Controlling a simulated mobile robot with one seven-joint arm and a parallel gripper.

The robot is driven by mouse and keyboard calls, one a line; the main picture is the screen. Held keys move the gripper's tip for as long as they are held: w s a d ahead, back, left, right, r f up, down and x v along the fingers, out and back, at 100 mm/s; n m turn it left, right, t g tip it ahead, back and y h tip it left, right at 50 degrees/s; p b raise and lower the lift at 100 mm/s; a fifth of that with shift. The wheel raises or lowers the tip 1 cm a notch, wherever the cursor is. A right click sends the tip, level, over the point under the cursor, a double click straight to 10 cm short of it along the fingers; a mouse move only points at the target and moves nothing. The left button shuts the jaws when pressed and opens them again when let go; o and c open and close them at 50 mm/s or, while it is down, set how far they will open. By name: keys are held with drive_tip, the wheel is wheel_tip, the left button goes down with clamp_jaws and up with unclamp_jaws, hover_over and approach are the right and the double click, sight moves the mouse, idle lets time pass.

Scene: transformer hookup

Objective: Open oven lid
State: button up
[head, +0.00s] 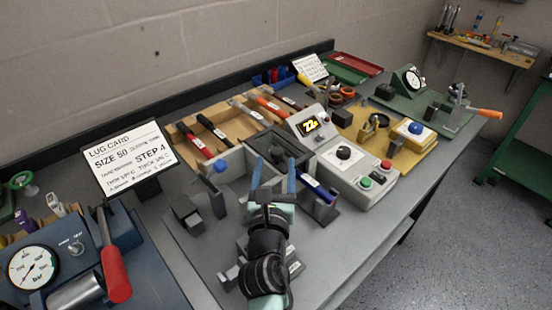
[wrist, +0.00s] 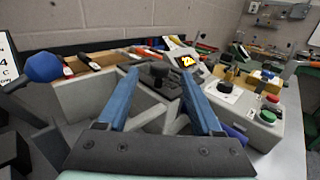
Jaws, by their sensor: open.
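The oven is a grey box with a lit display (head: 311,124) and a dark recess on top that shows between my fingers in the wrist view. A light grey panel (wrist: 83,96) stands along its left side, with a blue ball knob (head: 221,167) near its left end; the knob also shows in the wrist view (wrist: 45,67). This panel looks like the lid, but I cannot tell its hinge or angle. My gripper (head: 275,168) is open and empty, with blue fingers in front of the recess. The knob is left of the fingers, apart from them.
A control box (head: 347,166) with a black knob and red and green buttons is right of my gripper. A blue-handled tool (head: 317,189) rests close to my right finger. Dark grey brackets (head: 187,211) stand at left. Red- and black-handled tools lie behind the oven.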

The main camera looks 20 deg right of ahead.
drive_tip(key=shift+x, duration=1.3)
drive_tip(key=shift+c, duration=0.2)
clamp_jaws()
drive_tip(key=shift+a, duration=0.1)
